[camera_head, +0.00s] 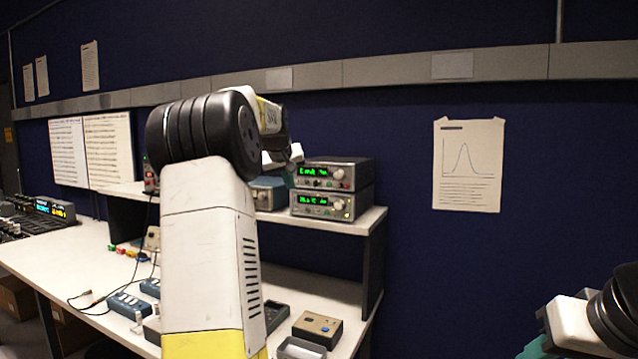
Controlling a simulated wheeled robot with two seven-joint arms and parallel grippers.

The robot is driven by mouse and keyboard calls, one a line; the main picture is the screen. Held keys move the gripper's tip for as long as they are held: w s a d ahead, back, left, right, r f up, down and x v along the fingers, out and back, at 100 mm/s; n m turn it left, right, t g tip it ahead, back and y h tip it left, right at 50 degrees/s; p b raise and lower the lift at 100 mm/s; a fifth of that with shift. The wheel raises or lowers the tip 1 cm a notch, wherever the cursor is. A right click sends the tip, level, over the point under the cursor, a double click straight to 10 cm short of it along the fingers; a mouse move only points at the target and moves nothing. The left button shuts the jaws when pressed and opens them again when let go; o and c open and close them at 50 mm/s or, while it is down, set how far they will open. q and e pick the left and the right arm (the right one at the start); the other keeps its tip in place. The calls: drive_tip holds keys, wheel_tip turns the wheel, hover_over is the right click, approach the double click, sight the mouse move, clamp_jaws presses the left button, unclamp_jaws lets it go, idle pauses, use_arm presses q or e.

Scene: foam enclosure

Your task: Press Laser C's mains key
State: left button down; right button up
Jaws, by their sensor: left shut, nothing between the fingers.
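Two grey instruments with green displays, an upper one (346,173) and a lower one (339,206), are stacked at the right end of the raised shelf. I cannot read which unit is Laser C, and I cannot make out a mains key. My left arm rises through the middle and bends away toward the shelf. My left gripper (291,167) is shut and empty, in front of the left side of the stack; its fingertips are small and partly hidden. Whether it touches a unit I cannot tell. Part of my right arm shows at the lower right; its gripper is out of view.
The shelf (367,222) stands over a white bench (62,249). Another instrument (267,194) on the shelf is partly covered by my arm. A tan-topped box (317,328) and blue power strips (130,306) with cables lie on the bench. A paper graph (468,165) hangs on the blue wall.

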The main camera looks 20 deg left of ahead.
use_arm(q)
drive_tip(key=s, duration=0.5)
drive_tip(key=shift+a, duration=0.25)
idle(0.7)
drive_tip(key=s+d+f+m+h, duration=0.2)
drive_tip(key=s+d+m, duration=0.1)
drive_tip(key=s+d, duration=1.05)
drive_tip(key=s+d+f+m+g+h, duration=0.1)
drive_tip(key=s+d+f+m, duration=0.1)
drive_tip(key=s+d+f, duration=0.4)
drive_tip(key=s+d+f+m+g+h, duration=0.1)
drive_tip(key=s+d+f, duration=0.6)
drive_tip(key=s, duration=0.7)
drive_tip(key=shift+d+f+m+g, duration=0.15)
drive_tip(key=shift+d+m+g, duration=0.35)
drive_tip(key=shift+d+m, duration=0.1)
